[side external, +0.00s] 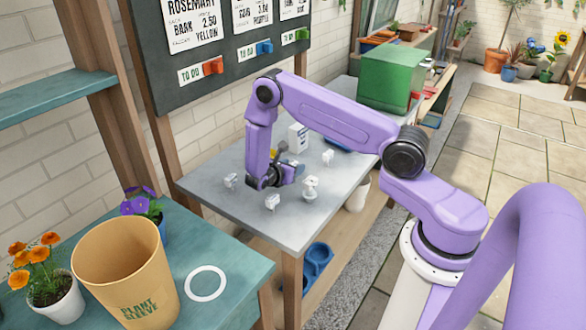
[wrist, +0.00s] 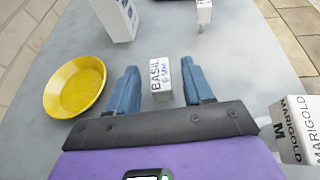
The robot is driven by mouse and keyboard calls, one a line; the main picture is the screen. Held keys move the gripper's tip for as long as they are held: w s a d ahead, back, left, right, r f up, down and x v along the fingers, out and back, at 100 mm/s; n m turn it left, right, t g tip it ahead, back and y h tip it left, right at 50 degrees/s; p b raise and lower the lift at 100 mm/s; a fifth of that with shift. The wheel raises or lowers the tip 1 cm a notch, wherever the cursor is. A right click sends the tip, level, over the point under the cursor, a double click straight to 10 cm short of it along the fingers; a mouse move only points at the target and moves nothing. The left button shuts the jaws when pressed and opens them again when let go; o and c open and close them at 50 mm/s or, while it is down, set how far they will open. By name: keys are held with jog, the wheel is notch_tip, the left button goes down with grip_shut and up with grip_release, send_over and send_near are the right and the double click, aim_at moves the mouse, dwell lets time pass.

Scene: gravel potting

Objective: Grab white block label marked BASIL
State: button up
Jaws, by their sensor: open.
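The white block label marked BASIL (wrist: 161,82) stands on the grey table in the wrist view, its lettering facing up toward the camera. My gripper (wrist: 162,85) is open, with one blue finger on each side of the block. Small gaps show between the block and both fingers. In the side view my gripper (side external: 284,176) is low over the grey table (side external: 235,210), and the BASIL block cannot be made out there.
A yellow dish (wrist: 75,87) lies left of my gripper. A white block marked MARIGOLD (wrist: 298,128) is close on the right. A white box (wrist: 115,17) and another small white block (wrist: 204,14) stand beyond. Several white pieces, one a small block (side external: 272,202), dot the table.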

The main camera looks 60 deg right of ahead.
jog(key=shift+x, duration=1.85)
jog(key=shift+s+a+f, duration=0.1)
jog(key=shift+f, duration=0.05)
grip_shut()
